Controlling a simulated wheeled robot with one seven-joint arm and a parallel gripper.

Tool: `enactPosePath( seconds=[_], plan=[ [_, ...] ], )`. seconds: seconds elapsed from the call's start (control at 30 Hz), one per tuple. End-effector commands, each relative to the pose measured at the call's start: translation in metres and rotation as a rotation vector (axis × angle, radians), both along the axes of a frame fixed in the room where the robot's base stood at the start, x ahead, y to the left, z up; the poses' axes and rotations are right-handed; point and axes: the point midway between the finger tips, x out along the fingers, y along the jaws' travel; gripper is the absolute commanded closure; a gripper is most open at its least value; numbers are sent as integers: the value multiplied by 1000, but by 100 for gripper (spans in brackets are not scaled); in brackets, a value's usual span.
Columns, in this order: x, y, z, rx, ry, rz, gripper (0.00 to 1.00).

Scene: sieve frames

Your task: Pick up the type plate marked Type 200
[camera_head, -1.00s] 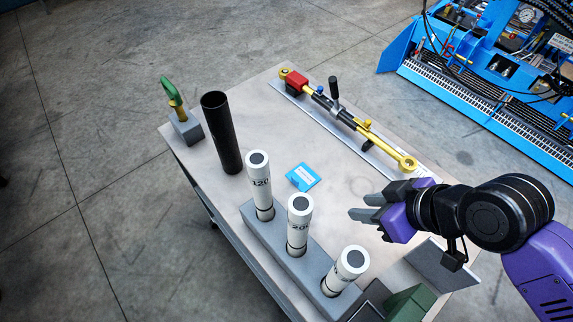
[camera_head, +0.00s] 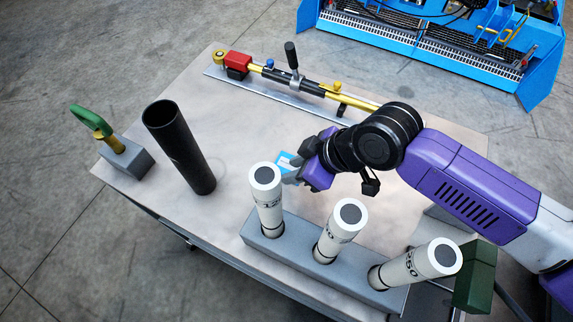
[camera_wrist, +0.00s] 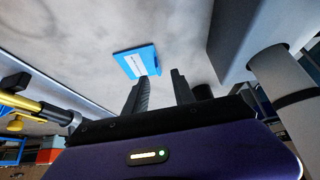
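A small blue plate with a white label (camera_head: 287,160) lies flat on the table, partly hidden behind my gripper in the head view. The gripper is open and apart from the plate.
A grey block (camera_head: 290,249) holds three white numbered cylinders (camera_head: 340,232) close in front of my gripper. A black tube (camera_head: 180,147) and a green-handled tool (camera_head: 97,124) stand left. A yellow-black rod with a lever (camera_head: 290,80) lies along the back. Table between tube and plate is clear.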

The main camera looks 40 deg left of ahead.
Motion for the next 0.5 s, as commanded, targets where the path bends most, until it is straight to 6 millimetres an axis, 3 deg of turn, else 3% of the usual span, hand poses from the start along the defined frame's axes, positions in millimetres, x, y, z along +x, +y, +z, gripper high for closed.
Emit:
enactPosePath(
  seconds=[0.23,0.5],
  plan=[
    [-1,17,-29,-2,0,1,69],
    [-2,21,-36,-1,-1,-1,69]
  ],
)
